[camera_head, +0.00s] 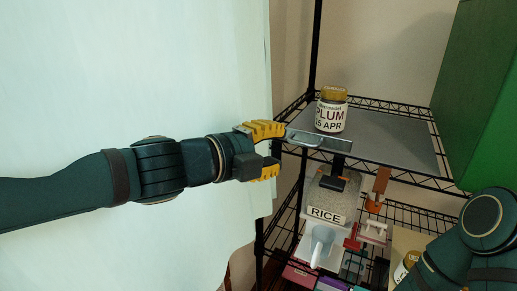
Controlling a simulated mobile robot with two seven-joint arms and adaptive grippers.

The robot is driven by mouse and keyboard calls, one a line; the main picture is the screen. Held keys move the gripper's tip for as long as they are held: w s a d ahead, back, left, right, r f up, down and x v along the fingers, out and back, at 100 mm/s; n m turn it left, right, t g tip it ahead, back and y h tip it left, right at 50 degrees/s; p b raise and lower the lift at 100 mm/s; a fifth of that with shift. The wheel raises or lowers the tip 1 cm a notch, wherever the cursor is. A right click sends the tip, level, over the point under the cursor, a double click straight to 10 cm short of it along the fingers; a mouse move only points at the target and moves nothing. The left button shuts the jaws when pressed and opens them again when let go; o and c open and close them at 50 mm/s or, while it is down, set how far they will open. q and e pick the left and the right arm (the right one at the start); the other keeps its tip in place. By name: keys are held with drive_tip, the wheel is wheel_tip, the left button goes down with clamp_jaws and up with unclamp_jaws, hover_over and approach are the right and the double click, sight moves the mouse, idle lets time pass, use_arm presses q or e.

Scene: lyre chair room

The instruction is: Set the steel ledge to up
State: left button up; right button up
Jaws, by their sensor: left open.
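A narrow grey metal piece (335,144), which looks like the steel ledge, juts from the front edge of the upper wire shelf, below a jar. It lies roughly flat, with a dark part at its right end. My left gripper (278,150) comes in from the left with its yellow fingers open. Its upper finger is at the left end of the metal piece; I cannot tell whether they touch. Nothing shows between the fingers. My right arm shows at the lower right, but its gripper is out of view.
A plum jar (331,112) with a gold lid stands on the shelf's grey sheet (395,138). Below are a box labelled RICE (325,214), a light blue cup or jug (321,244) and several small items. A large green panel (480,100) stands at right, a pale panel (130,70) at left.

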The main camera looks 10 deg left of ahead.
use_arm(q)
drive_tip(key=shift+v, duration=1.45)
drive_tip(key=shift+w, duration=0.1)
drive_tip(key=w+f+n+g+y+b, duration=0.1)
drive_tip(key=w+f+n+g+y, duration=0.15)
drive_tip(key=f+n, duration=0.9)
drive_tip(key=w+f+n+g+y, duration=0.1)
drive_tip(key=w+f+n+g, duration=0.15)
drive_tip(key=f, duration=1.75)
drive_tip(key=s+a+f+n+g+y, duration=0.1)
drive_tip(key=s+f+n, duration=0.3)
drive_tip(key=f, duration=0.4)
drive_tip(key=s+a+f+n+g+y, duration=0.1)
drive_tip(key=s+f+n, duration=0.3)
drive_tip(key=f, duration=0.4)
drive_tip(key=s+a+f+n+g+y+b, duration=0.1)
drive_tip(key=s+f+n+g, duration=0.2)
drive_tip(key=f, duration=0.5)
drive_tip(key=shift+s+n, duration=0.9)
drive_tip(key=shift+n, duration=0.2)
